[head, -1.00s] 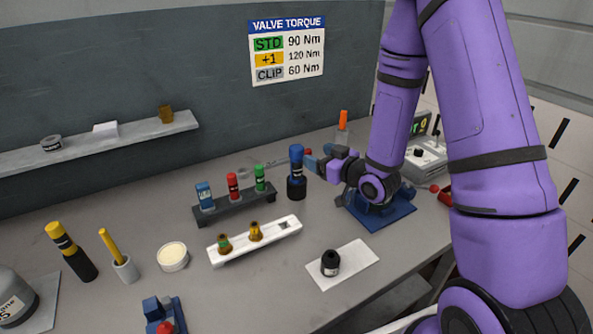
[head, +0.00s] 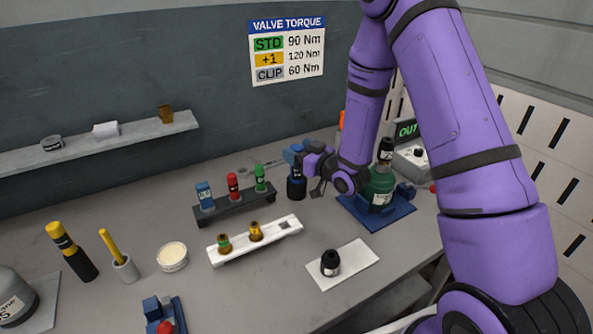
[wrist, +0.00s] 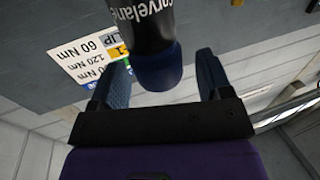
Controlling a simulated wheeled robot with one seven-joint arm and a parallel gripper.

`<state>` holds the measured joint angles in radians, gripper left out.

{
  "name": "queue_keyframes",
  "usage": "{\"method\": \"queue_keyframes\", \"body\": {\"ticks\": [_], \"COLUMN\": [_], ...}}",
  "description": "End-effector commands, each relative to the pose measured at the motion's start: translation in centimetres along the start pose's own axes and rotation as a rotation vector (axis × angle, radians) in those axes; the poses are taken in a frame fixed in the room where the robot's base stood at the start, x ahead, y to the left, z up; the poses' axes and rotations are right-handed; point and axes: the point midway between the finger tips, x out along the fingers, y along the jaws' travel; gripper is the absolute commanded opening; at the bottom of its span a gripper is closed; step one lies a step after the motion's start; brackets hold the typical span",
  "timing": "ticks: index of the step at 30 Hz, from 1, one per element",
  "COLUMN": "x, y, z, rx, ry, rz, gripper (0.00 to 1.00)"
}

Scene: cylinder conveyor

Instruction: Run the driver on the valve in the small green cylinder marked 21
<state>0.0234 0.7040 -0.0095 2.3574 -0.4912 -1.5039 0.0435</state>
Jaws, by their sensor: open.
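A small green cylinder (head: 381,190) with a pale label and a dark valve (head: 386,149) on top stands in a blue fixture (head: 372,219); I cannot read its number. The driver (head: 296,188), dark with a blue end, stands upright left of the cylinder, partly hidden by my gripper. My gripper (head: 299,154) is at the driver's upper part. In the wrist view the driver's blue end (wrist: 160,72) lies between the two open fingers (wrist: 162,80), with visible gaps beside it.
A dark rack (head: 236,207) holds blue, red and green-topped pieces. A white tray (head: 262,241) holds small brass fittings.

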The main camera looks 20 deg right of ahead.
Motion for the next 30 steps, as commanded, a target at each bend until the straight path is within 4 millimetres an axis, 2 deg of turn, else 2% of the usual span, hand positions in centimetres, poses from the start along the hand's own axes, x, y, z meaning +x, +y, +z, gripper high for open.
{"method": "queue_keyframes", "body": {"ticks": [3,6,14,17,24,30], "x": [1.6,2.4,2.7,2.7,2.7,2.7], "y": [0.0,0.0,0.0,0.0,0.0,0.1], "z": [0.0,0.0,0.0,0.0,0.0,-0.1], "rx": [-0.002,-0.001,0.000,0.000,0.000,-0.001], "ry": [0.001,-0.001,-0.001,-0.001,-0.001,0.002], "rz": [-0.001,-0.001,0.000,0.000,0.000,0.000], "gripper": [0.72,0.72,0.72,0.54,0.00,0.00]}}
